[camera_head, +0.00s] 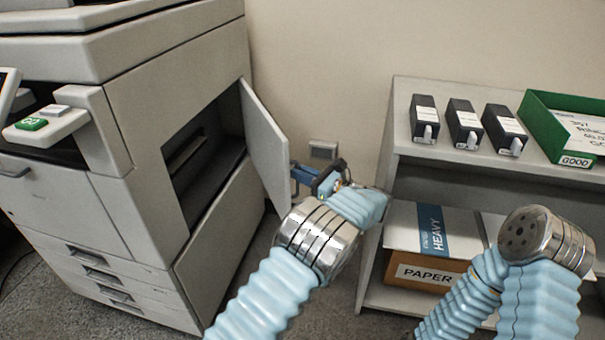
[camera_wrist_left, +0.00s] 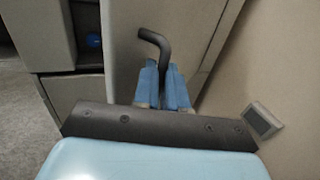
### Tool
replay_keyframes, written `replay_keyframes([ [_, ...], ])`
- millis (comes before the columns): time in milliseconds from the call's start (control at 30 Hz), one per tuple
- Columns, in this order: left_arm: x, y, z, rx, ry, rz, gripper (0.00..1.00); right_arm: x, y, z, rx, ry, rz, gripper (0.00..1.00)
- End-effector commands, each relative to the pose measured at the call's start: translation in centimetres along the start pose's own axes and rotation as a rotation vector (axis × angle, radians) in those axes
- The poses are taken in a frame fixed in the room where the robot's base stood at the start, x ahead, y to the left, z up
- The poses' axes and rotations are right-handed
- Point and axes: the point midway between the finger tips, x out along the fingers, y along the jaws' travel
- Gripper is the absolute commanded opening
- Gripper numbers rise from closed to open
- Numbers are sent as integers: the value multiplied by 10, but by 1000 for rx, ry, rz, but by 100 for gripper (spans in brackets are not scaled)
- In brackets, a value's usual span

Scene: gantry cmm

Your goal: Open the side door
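The side door (camera_head: 264,143) of the grey copier (camera_head: 140,115) stands swung outward, with the dark opening (camera_head: 200,150) showing behind it. In the left wrist view the door (camera_wrist_left: 122,50) fills the middle and carries a bent dark handle (camera_wrist_left: 154,39). My left gripper (camera_head: 299,177) is at the door's outer face in the head view. In the left wrist view its two blue fingers (camera_wrist_left: 165,80) are close together on either side of the handle's stem. The fingers hide the lower part of the handle. My right arm shows at the lower right, but its gripper is out of view.
A grey shelf (camera_head: 395,160) stands right of the door with several dark cartridges (camera_head: 464,125) and a green tray (camera_head: 545,132) on top. A paper box (camera_head: 415,275) sits inside it. A wall socket (camera_head: 323,151) is behind my left gripper. Carpet floor lies between copier and shelf.

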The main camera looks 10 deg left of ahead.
Motion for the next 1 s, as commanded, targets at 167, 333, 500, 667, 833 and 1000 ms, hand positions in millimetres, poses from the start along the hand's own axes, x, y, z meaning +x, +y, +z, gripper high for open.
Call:
replay_keyframes([
  [167,4,0,2,-2,-5,3,37,0,0,0,0,0,0,43],
  [333,3,0,2,-2,-3,2,37,0,0,0,0,0,0,43],
  [500,-2,0,1,-1,-3,0,37,1,0,0,0,0,0,43],
  [667,-27,-1,0,-1,-4,-2,37,4,2,0,1,0,0,43],
  [833,-70,-1,0,-3,-4,-2,37,8,4,0,1,1,1,43],
  [1000,-107,-1,0,-2,-4,-1,37,11,5,0,2,1,1,43],
])
